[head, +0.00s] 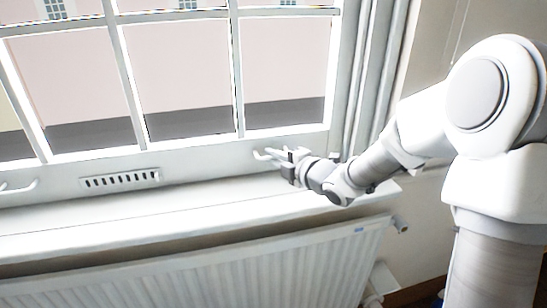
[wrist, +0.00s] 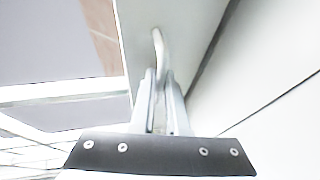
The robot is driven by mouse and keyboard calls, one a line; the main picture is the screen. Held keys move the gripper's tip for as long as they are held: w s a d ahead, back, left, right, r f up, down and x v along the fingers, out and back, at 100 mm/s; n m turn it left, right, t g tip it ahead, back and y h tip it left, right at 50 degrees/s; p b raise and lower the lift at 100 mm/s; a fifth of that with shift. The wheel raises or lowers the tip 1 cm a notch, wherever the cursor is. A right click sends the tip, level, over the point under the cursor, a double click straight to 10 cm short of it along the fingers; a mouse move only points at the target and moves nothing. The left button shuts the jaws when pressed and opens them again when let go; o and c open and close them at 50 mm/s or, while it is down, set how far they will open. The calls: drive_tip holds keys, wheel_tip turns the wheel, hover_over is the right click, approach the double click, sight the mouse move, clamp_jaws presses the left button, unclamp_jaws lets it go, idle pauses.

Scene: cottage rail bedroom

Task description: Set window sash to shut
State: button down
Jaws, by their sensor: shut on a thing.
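The white window sash (head: 205,167) has several panes and a bottom rail with a slotted vent. Its bottom rail looks close to the white sill (head: 150,215); I cannot tell whether a gap is left below it. A white handle (head: 264,154) sits at the right end of the rail. My gripper (head: 284,160) is at this handle. In the wrist view, the handle (wrist: 159,48) runs down between my two fingers (wrist: 160,100), which are shut on it. The fingers hide the handle's lower part.
A second white handle (head: 20,187) is at the left end of the rail, beyond the vent (head: 121,179). The sill is bare.

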drive_tip(key=shift+s+d+f, duration=0.1)
drive_tip(key=shift+f, duration=0.65)
drive_tip(key=c, duration=1.1)
unclamp_jaws()
drive_tip(key=shift+o, duration=0.9)
drive_tip(key=shift+r, duration=0.2)
drive_tip(key=p+v, duration=0.3)
drive_tip(key=v, duration=1.4)
drive_tip(key=shift+r, duration=0.15)
drive_tip(key=shift+d, duration=0.15)
